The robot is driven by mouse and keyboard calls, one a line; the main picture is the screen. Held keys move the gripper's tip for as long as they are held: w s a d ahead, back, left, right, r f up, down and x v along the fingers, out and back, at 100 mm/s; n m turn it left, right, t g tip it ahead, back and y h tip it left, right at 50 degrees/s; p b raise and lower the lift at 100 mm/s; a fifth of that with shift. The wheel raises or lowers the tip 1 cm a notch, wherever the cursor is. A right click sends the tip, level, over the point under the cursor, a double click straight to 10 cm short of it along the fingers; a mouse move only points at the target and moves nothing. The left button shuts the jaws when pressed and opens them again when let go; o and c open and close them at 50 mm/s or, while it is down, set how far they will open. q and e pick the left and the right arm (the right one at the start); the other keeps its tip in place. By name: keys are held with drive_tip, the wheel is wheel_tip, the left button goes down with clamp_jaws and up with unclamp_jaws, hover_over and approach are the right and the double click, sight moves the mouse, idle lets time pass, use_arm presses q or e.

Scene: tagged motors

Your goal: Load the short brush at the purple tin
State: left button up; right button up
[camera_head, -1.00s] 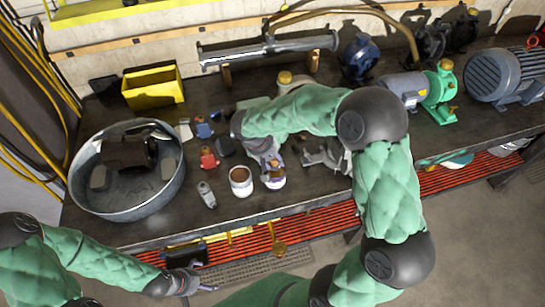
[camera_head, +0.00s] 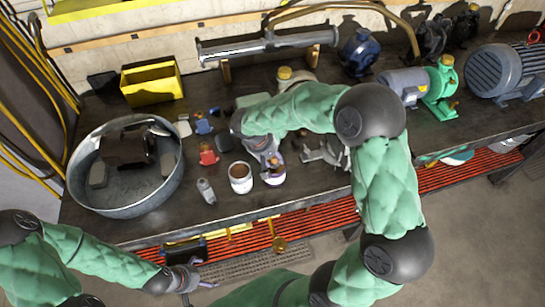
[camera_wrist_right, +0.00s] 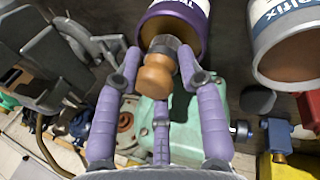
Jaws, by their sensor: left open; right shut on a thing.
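The purple tin (camera_head: 273,177) stands upright near the bench's front edge, and its purple label and gold inside show in the right wrist view (camera_wrist_right: 178,20). My right gripper (camera_wrist_right: 160,66) is shut on a short brush with a round wooden handle (camera_wrist_right: 155,78) and a dark ferrule. The brush's far end is at the tin's mouth; its bristles are hidden, and I cannot tell how deep they reach. In the head view my right gripper (camera_head: 267,158) is just behind and over the tin, hiding the brush. My left gripper (camera_head: 192,279) is open and empty, low in front of the bench.
A white tin (camera_head: 241,179) with brown contents stands close left of the purple tin. Small red (camera_head: 208,156), blue (camera_head: 203,124) and grey (camera_head: 206,191) items lie further left. A metal tub (camera_head: 170,187) and a yellow bin (camera_head: 153,83) are beyond. Motors fill the right.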

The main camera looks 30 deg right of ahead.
drive_tip(key=shift+s+f+b, duration=0.1)
drive_tip(key=shift+f+b, duration=0.45)
drive_tip(key=shift+b, duration=0.05)
idle(1.9)
drive_tip(key=shift+r+p, duration=2.15)
drive_tip(key=shift+r, duration=1.45)
drive_tip(key=shift+f, duration=0.1)
